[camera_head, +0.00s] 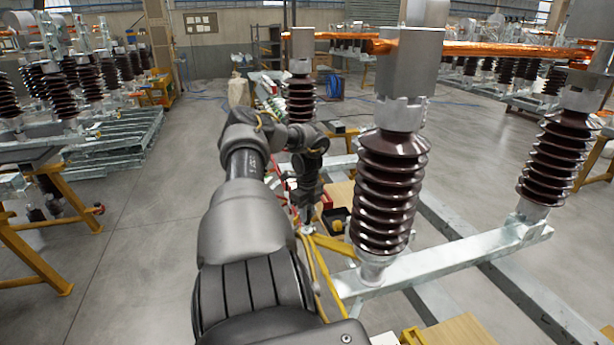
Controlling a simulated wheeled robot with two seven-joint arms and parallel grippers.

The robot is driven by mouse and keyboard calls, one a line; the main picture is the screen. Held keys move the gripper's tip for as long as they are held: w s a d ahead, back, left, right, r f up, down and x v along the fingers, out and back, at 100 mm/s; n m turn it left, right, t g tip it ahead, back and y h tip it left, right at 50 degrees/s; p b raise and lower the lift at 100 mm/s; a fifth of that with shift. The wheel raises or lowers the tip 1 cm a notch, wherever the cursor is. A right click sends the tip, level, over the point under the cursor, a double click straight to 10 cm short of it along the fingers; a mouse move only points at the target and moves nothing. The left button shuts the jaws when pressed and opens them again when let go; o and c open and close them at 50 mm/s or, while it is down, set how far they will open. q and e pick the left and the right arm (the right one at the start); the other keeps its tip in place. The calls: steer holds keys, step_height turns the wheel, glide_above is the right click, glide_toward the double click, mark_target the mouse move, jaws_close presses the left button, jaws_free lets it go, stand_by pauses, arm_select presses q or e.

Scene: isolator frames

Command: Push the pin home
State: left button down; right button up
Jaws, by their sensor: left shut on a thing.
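My left arm reaches forward from the bottom middle and bends down at its far end. My left gripper (307,212) points down, left of the nearest brown ribbed insulator (386,190). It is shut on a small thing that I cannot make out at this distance. I cannot pick out the pin or its hole for certain. The insulator stands upright on a pale metal beam (465,258), with a grey metal block (408,70) on top. My right gripper is not in view.
A second insulator (553,160) stands at the right and another (300,98) behind my gripper. Orange bars (500,50) run across their tops. A yellow trestle (330,243) and a small black-and-yellow box (338,222) are close to the gripper. Open floor (150,215) lies left.

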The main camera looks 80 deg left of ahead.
arm_select(q)
steer(key=shift+f+b, duration=0.6)
steer(key=shift+f, duration=0.55)
steer(key=shift+f, duration=0.15)
steer(key=shift+d, duration=0.1)
steer(key=c, duration=1.2)
jaws_free()
step_height(320, 180, up, 11)
steer(key=shift+f+b, duration=0.1)
steer(key=shift+b, duration=0.95)
